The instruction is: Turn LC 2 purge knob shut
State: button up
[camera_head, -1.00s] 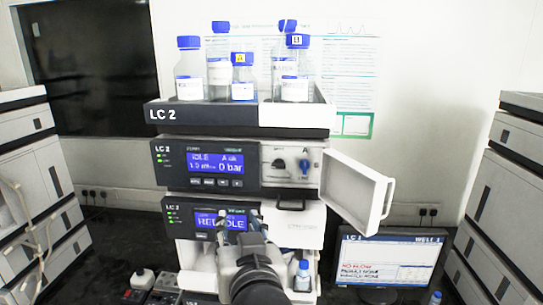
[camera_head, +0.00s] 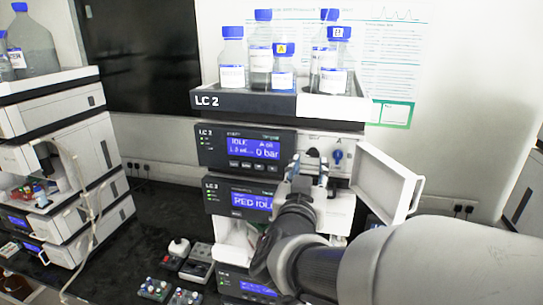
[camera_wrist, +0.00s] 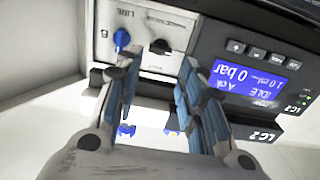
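The LC 2 pump module has a door-covered panel, now open, with a black knob (camera_head: 312,153) and a blue knob (camera_head: 337,157) to its right. Which one is the purge knob I cannot read. In the upside-down wrist view the black knob (camera_wrist: 160,46) shows just beyond and between the fingertips, and the blue knob (camera_wrist: 122,39) lies to its left by the word LINE. My gripper (camera_head: 307,166) is open and empty in front of the panel. It also shows in the wrist view (camera_wrist: 159,66), with its fingers apart and no clear contact with either knob.
The open white door (camera_head: 386,182) sticks out to the right of the panel. Bottles stand in the LC 2 tray (camera_head: 245,102) above. The pump display (camera_head: 253,148) reads IDLE and 0 bar. Another instrument stack (camera_head: 60,115) stands at left. Small vial racks (camera_head: 186,297) lie on the dark bench.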

aim_at(312, 155)
jog(key=x, duration=0.7)
jog(key=shift+s+p, duration=0.1)
jog(key=shift+p, duration=0.2)
jog(key=shift+c, duration=0.6)
jog(key=c, duration=0.7)
